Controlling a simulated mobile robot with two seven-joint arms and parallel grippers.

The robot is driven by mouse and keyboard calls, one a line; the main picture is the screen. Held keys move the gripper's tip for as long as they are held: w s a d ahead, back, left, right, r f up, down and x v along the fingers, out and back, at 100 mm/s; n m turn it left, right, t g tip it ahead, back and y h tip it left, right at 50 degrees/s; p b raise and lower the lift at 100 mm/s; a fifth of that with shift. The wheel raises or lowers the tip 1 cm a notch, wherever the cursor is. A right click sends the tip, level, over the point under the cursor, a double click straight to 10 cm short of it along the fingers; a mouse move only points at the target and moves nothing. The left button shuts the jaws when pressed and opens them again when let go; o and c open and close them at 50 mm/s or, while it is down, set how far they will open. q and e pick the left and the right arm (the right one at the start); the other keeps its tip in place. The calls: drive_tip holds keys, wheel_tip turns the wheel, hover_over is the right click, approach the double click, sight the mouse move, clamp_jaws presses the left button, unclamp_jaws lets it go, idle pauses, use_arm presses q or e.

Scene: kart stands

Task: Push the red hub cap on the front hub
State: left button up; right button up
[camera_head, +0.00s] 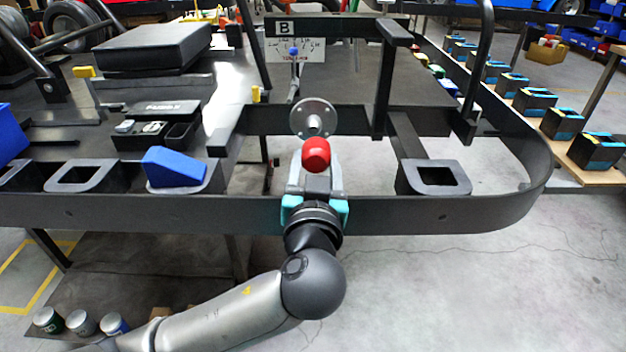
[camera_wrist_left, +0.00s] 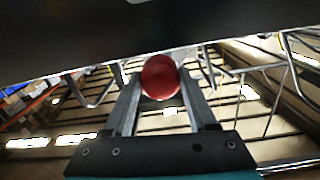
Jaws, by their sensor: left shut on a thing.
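The red hub cap (camera_head: 316,155) is held between the fingertips of my left gripper (camera_head: 315,172). The left gripper is shut on it; the cap also shows between the two fingers in the left wrist view (camera_wrist_left: 160,78). The front hub (camera_head: 313,118) is a round metal flange with a short stub, just beyond and above the cap in the head view. A small gap shows between cap and stub in the picture; the true distance is hard to tell. My right gripper is not in view.
A dark kart frame rail (camera_head: 420,212) runs across in front and curves round at the right. A blue wedge (camera_head: 173,168) sits in a holder at left, and an empty square holder (camera_head: 437,178) is at right. Dark boxes (camera_head: 597,150) line a shelf at far right.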

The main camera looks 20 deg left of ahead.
sight(314, 132)
use_arm(q)
drive_tip(key=shift+s+a, duration=0.15)
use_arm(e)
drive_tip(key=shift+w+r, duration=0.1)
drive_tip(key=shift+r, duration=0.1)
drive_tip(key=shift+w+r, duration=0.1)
use_arm(q)
drive_tip(key=shift+n+b, duration=0.3)
drive_tip(key=shift+x, duration=2.85)
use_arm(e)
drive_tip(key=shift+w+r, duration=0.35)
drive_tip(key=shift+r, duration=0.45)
use_arm(q)
drive_tip(key=shift+b+x, duration=0.4)
drive_tip(key=shift+x, duration=1.1)
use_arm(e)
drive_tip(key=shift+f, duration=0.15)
use_arm(q)
drive_tip(key=shift+s, duration=0.15)
